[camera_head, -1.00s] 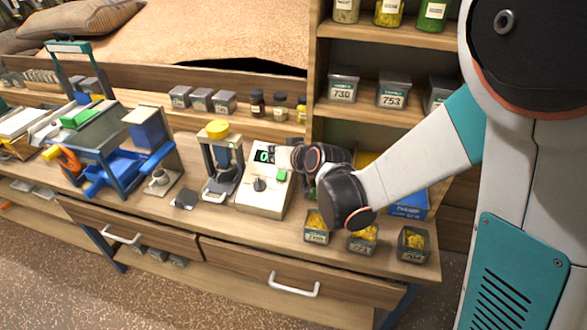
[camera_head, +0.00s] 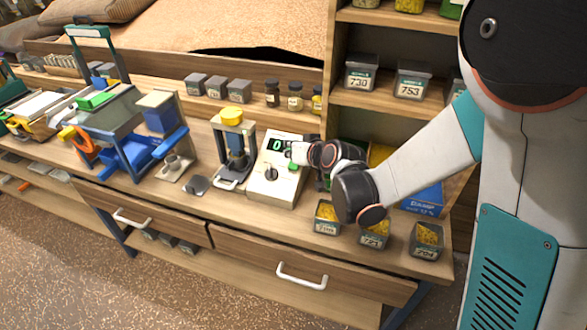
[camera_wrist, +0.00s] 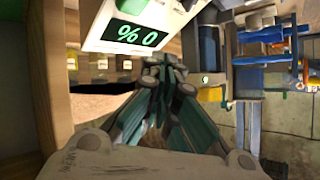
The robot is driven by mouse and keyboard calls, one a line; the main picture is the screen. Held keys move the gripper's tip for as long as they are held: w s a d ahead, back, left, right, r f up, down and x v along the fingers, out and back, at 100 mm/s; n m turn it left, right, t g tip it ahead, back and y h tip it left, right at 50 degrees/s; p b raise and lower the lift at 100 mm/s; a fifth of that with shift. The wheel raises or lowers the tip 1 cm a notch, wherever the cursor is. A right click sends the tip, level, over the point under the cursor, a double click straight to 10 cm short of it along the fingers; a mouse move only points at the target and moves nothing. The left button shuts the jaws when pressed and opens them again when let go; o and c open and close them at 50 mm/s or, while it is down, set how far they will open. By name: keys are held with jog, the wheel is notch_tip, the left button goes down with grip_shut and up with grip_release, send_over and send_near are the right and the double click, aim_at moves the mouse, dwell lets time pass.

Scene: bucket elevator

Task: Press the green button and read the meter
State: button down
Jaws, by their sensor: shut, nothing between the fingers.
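A black knob (camera_head: 270,174) and a green button (camera_head: 293,166) sit lower on the face. Contact with the button cannot be told.
A small press with a yellow top (camera_head: 232,115) stands left of the meter. A blue-trayed apparatus (camera_head: 135,150) is farther left. Bins of yellow parts (camera_head: 374,234) line the front edge at right. Shelves with labelled boxes (camera_head: 361,73) rise behind my arm.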

aim_at(295, 167)
jog(key=shift+w+d+f+b, duration=0.15)
jog(key=shift+w+f+b, duration=0.3)
jog(key=shift+f, duration=0.35)
jog(key=shift+w+d+f+b, duration=0.1)
jog(key=shift+w+f+b, duration=0.2)
jog(key=shift+f+b, duration=0.4)
jog(key=shift+w+d+f+b, duration=0.15)
jog(key=shift+w+f+b, duration=0.25)
jog(key=shift+f, duration=0.5)
jog(key=shift+w+d+f+b, duration=0.1)
jog(key=shift+f+b, duration=0.25)
jog(key=shift+b, duration=0.05)
jog(key=shift+w+d+f+b, duration=0.1)
jog(key=shift+w+f+b, duration=0.1)
jog(key=shift+f+b, duration=0.25)
jog(key=shift+r, duration=0.1)
dwell(0.5)
jog(key=shift+s+a+r+p, duration=0.2)
jog(key=shift+s+r+p, duration=0.15)
jog(key=shift+r+p, duration=0.3)
jog(key=shift+r, duration=0.15)
jog(key=shift+s+a+r+p, duration=0.1)
jog(key=shift+s+r+p, duration=0.35)
jog(key=shift+r, duration=0.3)
jog(key=shift+s+a+r+p, duration=0.15)
jog(key=shift+s+r+p, duration=0.1)
jog(key=shift+r+p, duration=0.35)
jog(key=shift+s+a+r+p, duration=0.1)
jog(key=shift+s+r+p, duration=0.3)
jog(key=shift+r, duration=0.45)
